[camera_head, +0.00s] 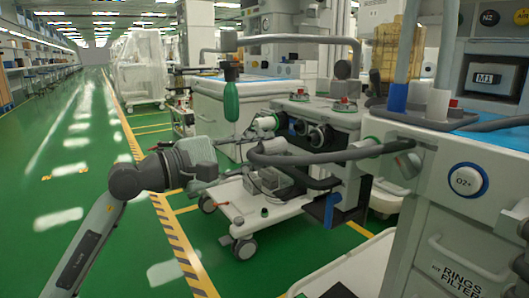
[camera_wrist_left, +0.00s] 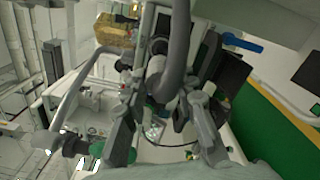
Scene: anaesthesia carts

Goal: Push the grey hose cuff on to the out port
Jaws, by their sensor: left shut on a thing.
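My left gripper (camera_head: 240,146) reaches in from the left, in front of the cart's port block (camera_head: 318,125). In the left wrist view its fingers (camera_wrist_left: 163,128) are on both sides of the lower end of a thick grey hose (camera_wrist_left: 180,45), shut on it where the grey cuff appears to be. The cuff is mostly hidden by the fingers. In the head view the grey hose (camera_head: 320,158) loops from the gripper to the right. Dark round ports stand just behind it. Which one is the out port, and whether the cuff touches it, I cannot tell. My right gripper is out of view.
A green bag (camera_head: 231,101) hangs from a grey arm above my gripper. The white cart base (camera_head: 285,212) on castors is below. A large cabinet (camera_head: 470,195) fills the right side. The green floor (camera_head: 60,150) at left is free.

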